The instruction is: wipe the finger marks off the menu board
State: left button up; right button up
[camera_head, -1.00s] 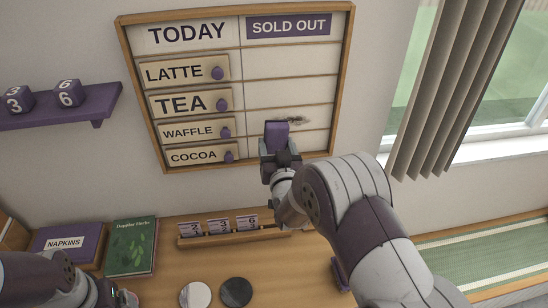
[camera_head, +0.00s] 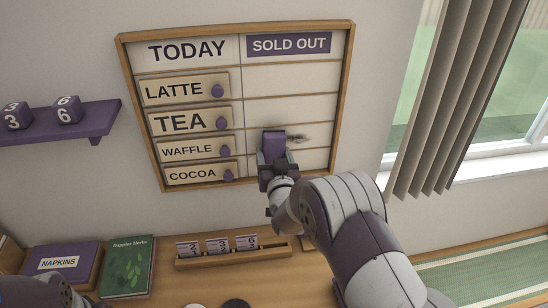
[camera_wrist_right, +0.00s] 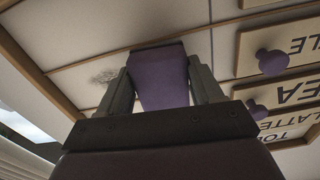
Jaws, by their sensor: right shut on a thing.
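The menu board (camera_head: 318,77) hangs on the wall in the head view, with a TODAY column on the left and a SOLD OUT column on the right. A dark smudge (camera_head: 298,138) shows in the lower part of the SOLD OUT column, and as a faint grey patch (camera_wrist_right: 104,76) in the right wrist view. My right gripper (camera_head: 273,155) is shut on a purple block-like wiper (camera_wrist_right: 162,80). The wiper is at the board's face, just left of the smudge; I cannot tell whether it touches. Part of the smudge may be hidden behind it.
Wooden plates LATTE, TEA, WAFFLE and COCOA (camera_head: 190,174) with purple knobs fill the left column. Below stand a number-card rack (camera_head: 225,257), a green book (camera_head: 128,268) and a napkins box (camera_head: 62,265). A purple shelf (camera_head: 85,125) is at left, a curtain (camera_head: 450,100) at right.

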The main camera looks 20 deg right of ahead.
jog(key=shift+b+x, duration=0.55)
jog(key=shift+x, duration=0.3)
